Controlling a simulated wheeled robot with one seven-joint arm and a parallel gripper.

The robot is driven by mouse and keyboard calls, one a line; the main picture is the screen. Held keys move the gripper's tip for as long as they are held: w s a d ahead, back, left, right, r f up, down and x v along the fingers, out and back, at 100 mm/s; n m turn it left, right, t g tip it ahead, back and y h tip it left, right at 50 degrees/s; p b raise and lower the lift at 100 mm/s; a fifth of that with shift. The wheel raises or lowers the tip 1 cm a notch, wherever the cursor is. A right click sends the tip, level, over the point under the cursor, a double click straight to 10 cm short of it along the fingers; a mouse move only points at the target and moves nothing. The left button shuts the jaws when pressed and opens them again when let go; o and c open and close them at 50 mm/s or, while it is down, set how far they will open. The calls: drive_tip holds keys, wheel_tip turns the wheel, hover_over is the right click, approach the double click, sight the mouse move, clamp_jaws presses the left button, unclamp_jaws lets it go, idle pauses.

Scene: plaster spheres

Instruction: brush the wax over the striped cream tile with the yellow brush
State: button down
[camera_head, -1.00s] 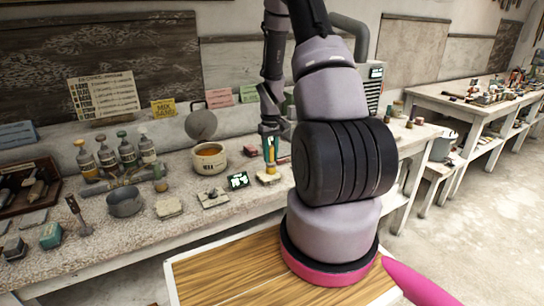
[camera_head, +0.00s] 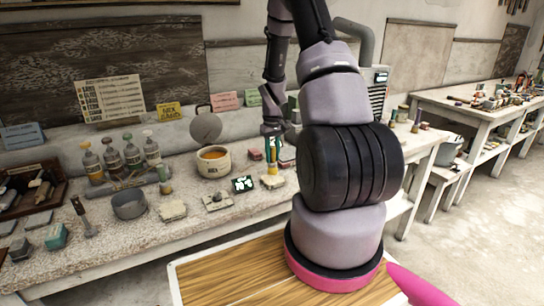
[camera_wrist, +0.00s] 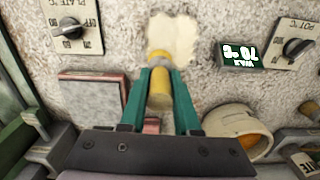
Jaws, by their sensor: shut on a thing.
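My gripper (camera_wrist: 160,80) has green fingers and is shut on the yellow brush (camera_wrist: 159,90). The brush (camera_head: 270,167) points down, and its tip is at a small cream tile (camera_wrist: 175,35). In the head view the cream tile (camera_head: 273,182) lies on the bench right under the brush. I cannot make out stripes on it, nor whether wax covers it. The cream wax pot (camera_head: 213,161) holds orange wax and stands left of my gripper in the head view. In the wrist view the pot (camera_wrist: 240,122) is at the lower right.
A dark temperature display (camera_head: 242,184) and a knob plate (camera_head: 217,201) sit near the tile. Another cream tile (camera_head: 172,211) and a grey metal pot (camera_head: 129,204) lie farther left. Bottles (camera_head: 132,155) stand at the back.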

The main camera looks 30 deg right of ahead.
drive_tip(key=shift+s+r, duration=0.5)
drive_tip(key=shift+s, duration=0.15)
drive_tip(key=shift+s+f, duration=0.15)
drive_tip(key=shift+s, duration=1.35)
drive_tip(key=shift+f, duration=0.65)
drive_tip(key=shift+s+d, duration=0.1)
drive_tip(key=shift+s, duration=0.9)
